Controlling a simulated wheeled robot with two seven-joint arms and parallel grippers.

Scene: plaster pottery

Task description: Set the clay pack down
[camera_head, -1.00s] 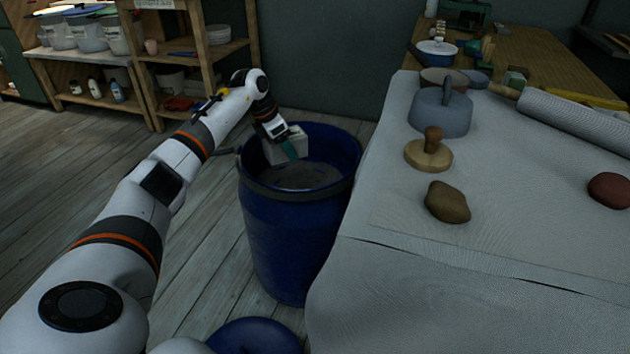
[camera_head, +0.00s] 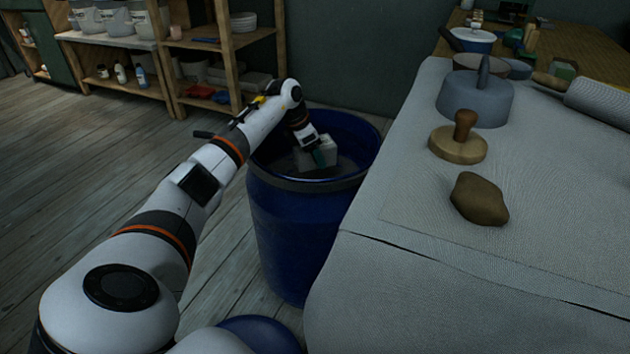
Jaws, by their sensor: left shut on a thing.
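The clay pack (camera_head: 326,153) is a pale grey block inside the mouth of the blue barrel (camera_head: 297,225). My left gripper (camera_head: 317,157) reaches down over the barrel's rim and is shut on the clay pack. The pack sits below the rim level, above or at the grey contents; I cannot tell whether it touches them. The gripper's fingers partly hide the pack. My right gripper is not in view.
A cloth-covered table (camera_head: 420,270) stands right of the barrel, with a brown clay lump (camera_head: 479,200), a wooden stamp (camera_head: 459,145) and a grey lidded form (camera_head: 475,98). A wooden shelf (camera_head: 225,60) stands behind. A blue round lid (camera_head: 262,335) lies at the bottom.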

